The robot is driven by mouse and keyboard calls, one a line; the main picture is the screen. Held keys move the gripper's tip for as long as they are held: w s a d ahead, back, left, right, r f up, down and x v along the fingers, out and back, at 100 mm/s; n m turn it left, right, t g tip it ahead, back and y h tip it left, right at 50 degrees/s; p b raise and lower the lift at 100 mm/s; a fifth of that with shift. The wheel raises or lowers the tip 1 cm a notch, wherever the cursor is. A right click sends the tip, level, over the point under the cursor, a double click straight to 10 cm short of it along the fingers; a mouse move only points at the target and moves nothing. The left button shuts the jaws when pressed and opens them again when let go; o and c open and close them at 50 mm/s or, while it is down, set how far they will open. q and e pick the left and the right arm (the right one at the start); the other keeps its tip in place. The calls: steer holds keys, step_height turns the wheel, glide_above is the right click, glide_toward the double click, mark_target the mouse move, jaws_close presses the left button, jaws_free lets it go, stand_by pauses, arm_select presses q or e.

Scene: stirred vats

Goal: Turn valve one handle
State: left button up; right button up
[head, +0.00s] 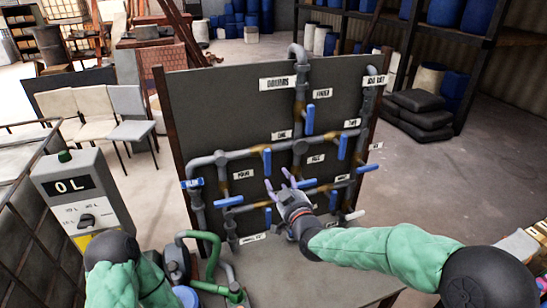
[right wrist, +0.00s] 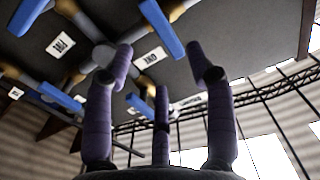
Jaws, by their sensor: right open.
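The label that appears to read ONE (head: 282,134) is on the dark pipe board. Just below and left of it is an upright blue lever handle (head: 267,160) on a brass-coloured valve. My right gripper (head: 280,181) is in front of the board, below and slightly right of this handle. Its purple fingers are spread and appear empty. In the right wrist view the open fingers (right wrist: 165,72) point toward the board, with a blue handle (right wrist: 162,28) and a white label (right wrist: 151,57) beyond them. I cannot tell surely which valve that handle belongs to. My left gripper is out of view.
Other blue handles crowd the board, including an upright one (head: 342,147) at right and a horizontal one (head: 229,201) at lower left. Grey pipes (head: 300,80) stand out from the board. A grey control box (head: 80,195) and green pipe (head: 205,240) are at left.

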mark_target(270, 163)
steer(key=x, duration=1)
steer(key=shift+w+a+r, duration=0.1)
steer(key=shift+w+r, duration=0.2)
steer(key=shift+w, duration=0.05)
steer(key=shift+c, duration=0.3)
jaws_close()
